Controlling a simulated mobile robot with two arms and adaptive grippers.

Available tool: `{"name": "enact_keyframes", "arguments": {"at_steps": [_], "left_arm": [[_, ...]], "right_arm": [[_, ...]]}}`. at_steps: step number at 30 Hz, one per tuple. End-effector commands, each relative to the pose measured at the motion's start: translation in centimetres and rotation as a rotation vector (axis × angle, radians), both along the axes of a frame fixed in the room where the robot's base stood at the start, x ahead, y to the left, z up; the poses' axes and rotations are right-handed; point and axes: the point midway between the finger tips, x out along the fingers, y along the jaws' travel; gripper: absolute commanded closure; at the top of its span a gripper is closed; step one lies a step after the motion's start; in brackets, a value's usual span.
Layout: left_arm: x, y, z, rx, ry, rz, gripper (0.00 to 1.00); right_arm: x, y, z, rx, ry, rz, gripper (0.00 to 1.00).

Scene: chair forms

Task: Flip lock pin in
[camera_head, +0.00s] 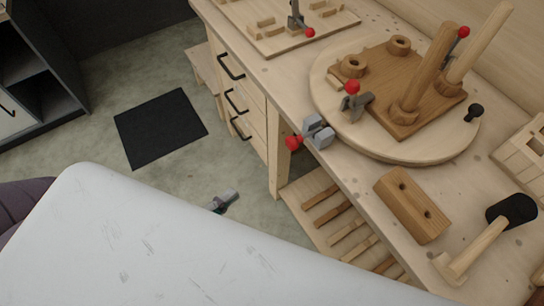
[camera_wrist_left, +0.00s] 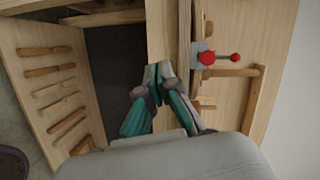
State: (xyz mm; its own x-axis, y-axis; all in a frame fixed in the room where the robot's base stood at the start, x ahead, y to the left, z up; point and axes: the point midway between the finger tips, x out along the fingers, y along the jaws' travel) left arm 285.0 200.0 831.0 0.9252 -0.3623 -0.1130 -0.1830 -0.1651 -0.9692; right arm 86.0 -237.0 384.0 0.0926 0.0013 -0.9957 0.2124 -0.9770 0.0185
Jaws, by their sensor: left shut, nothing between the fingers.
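A grey lock piece (camera_head: 318,132) with a red ball knob (camera_head: 292,142) sits at the front edge of the workbench beside the round wooden turntable (camera_head: 330,115). I cannot tell whether its pin is in or out. In the left wrist view, a grey bracket (camera_wrist_left: 198,48) carries a red knob (camera_wrist_left: 207,58), with another red knob (camera_wrist_left: 235,58) on a rod. My left gripper (camera_head: 229,197) is below and left of the lock piece, apart from it, mostly hidden behind my white body. The left wrist view shows the gripper (camera_wrist_left: 158,82) shut and empty. My right gripper is not in view.
The turntable carries a brown board (camera_head: 385,75) with upright posts and red-knobbed clamps. A drilled wood block (camera_head: 412,205) and a mallet (camera_head: 480,240) lie on the bench. Drawers (camera_head: 235,100) and a slatted shelf (camera_head: 335,215) are below. The floor at left is open.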

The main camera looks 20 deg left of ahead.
Motion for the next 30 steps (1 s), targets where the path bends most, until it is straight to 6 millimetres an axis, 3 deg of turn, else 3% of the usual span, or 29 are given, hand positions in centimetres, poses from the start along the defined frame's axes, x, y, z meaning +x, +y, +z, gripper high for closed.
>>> {"name": "enact_keyframes", "arguments": {"at_steps": [3, 8, 22, 30], "left_arm": [[-0.5, -1.3, 4.4, 0.084, -0.128, -0.076, 1.0], [-1.0, -2.2, 7.3, 0.137, -0.21, -0.123, 1.0], [-0.6, -2.6, 7.9, 0.144, -0.223, -0.13, 1.0], [3.4, -4.7, 8.4, 0.144, -0.228, -0.13, 1.0]], "right_arm": [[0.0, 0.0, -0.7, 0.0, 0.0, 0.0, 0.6], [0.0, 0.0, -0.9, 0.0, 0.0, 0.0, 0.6], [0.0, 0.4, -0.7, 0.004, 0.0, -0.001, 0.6], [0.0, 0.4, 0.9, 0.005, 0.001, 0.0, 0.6]]}}
